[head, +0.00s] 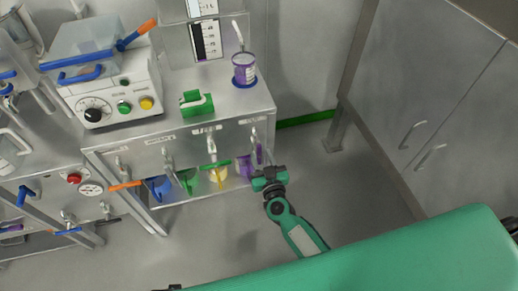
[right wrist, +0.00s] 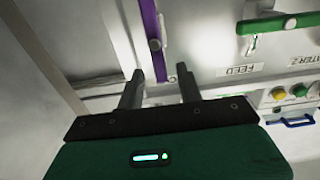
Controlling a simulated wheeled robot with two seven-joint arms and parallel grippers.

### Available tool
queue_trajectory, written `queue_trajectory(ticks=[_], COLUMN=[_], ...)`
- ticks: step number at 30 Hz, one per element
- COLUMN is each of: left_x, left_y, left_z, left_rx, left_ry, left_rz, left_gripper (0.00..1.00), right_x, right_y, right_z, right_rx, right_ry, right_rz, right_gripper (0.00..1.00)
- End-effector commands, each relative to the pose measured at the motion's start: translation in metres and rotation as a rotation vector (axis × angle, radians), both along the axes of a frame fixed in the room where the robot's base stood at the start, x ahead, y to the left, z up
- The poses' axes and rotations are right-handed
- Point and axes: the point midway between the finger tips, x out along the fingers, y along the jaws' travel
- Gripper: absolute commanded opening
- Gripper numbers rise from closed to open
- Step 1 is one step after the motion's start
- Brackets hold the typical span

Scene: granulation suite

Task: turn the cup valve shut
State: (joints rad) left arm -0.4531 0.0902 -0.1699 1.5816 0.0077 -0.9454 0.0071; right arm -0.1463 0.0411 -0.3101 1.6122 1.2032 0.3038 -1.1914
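A row of valves with coloured levers runs along the front of the steel bench. At its right end is a purple lever (head: 259,153), upright, beside a purple cup (head: 243,167). No label reading "cup" is legible. My right gripper (head: 266,172) is at the lower end of this lever. In the right wrist view the purple lever (right wrist: 151,30) reaches down toward the gap between my two spread fingers (right wrist: 160,88); no grip on it shows. The neighbouring green lever (head: 215,164) lies crosswise, and also shows in the right wrist view (right wrist: 284,21). My left gripper is not seen.
An orange lever (head: 125,186) sticks out farther left. A "FEED" label (right wrist: 240,70) is near the purple lever. Grey cabinets (head: 430,105) stand right; floor between is clear.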

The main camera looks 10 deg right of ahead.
Motion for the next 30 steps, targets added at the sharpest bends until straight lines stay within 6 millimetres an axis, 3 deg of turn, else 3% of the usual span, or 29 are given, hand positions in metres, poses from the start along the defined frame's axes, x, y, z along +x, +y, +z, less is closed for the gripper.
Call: queue_trajectory(ticks=[3,9,20,25,30], left_x=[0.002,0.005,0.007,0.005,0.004], left_y=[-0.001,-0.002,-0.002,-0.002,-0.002], left_z=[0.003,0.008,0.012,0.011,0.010], left_rx=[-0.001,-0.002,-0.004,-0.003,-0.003], left_ry=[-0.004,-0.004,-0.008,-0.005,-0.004], left_rz=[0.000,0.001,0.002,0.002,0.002], left_gripper=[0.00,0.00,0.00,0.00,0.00], right_x=[0.018,0.035,0.038,0.038,0.038], right_y=[0.000,0.001,0.001,0.001,0.001], right_z=[0.000,0.000,0.000,0.000,0.000], right_rx=[-0.001,-0.001,0.000,0.000,0.001], right_ry=[-0.001,0.000,0.001,0.001,0.001], right_rz=[0.000,0.000,0.000,0.000,0.000], right_gripper=[0.36,0.36,0.36,0.03,0.00])
